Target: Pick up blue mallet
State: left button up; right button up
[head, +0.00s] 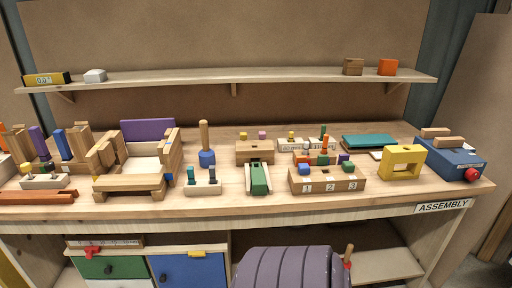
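The blue mallet (207,158) stands on the workbench, left of the middle in the head view. Its blue head rests on the bench top and its wooden handle points straight up. Nothing covers it from this side. Neither my left nor my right gripper shows in the head view.
Left of the mallet is a wooden frame (130,183) with a purple back. A block with pegs (203,188) stands just in front, and a green ramp (259,178) to the right. A shelf (220,76) runs behind. A purple ribbed object (290,270) stands before the bench.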

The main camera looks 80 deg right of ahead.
aim_at(206, 156)
jog(key=z, duration=2.05)
